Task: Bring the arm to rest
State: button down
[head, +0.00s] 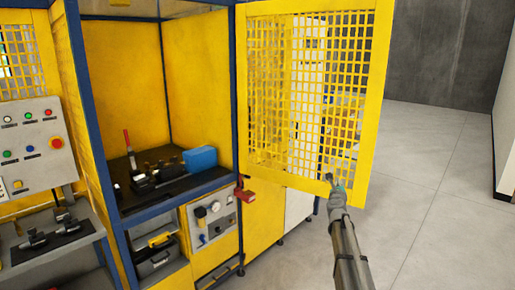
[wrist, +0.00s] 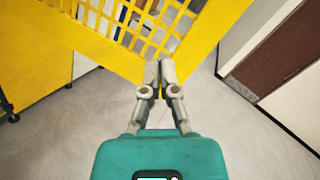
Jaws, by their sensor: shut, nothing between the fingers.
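My gripper (head: 331,180) is at the lower right part of the open yellow mesh door (head: 376,75) in the head view. In the wrist view my gripper (wrist: 159,66) has its two grey fingers together, with nothing between them. The fingertips are close to the lower edge of the yellow door (wrist: 110,60). I cannot tell whether they touch it. My arm comes up from the bottom right of the head view.
The cabinet stands open, with a blue box (head: 200,159) and a dark fixture (head: 155,178) on its shelf. A control panel (head: 37,145) is at the left. A brown door (wrist: 275,75) shows in the wrist view. Grey floor (head: 440,190) is clear at right.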

jog(key=s+a+f+n+g+y, duration=0.3)
jog(key=s+a+f+n+y, duration=0.2)
jog(key=s+a+n, duration=0.5)
jog(key=s+a+f+n+g+y, duration=0.3)
jog(key=s+a+f+n+y, duration=0.2)
jog(key=a+n, duration=0.5)
jog(key=s+d+f+n+g+h, duration=0.1)
jog(key=s+f+n+g, duration=0.2)
jog(key=s, duration=0.6)
jog(key=s+f+n+g+h, duration=0.1)
jog(key=s+f+n+g, duration=0.2)
jog(key=s+n, duration=0.3)
jog(key=s+d+f+n+g+h, duration=0.1)
jog(key=s+f+n+g+h, duration=0.1)
jog(key=s, duration=1.1)
jog(key=f+n+g, duration=0.1)
jog(key=n+g, duration=0.1)
jog(key=g, duration=0.1)
jog(key=shift+d+f+n+g, duration=0.2)
jog(key=shift+d+n+g, duration=0.1)
jog(key=shift+d, duration=0.05)
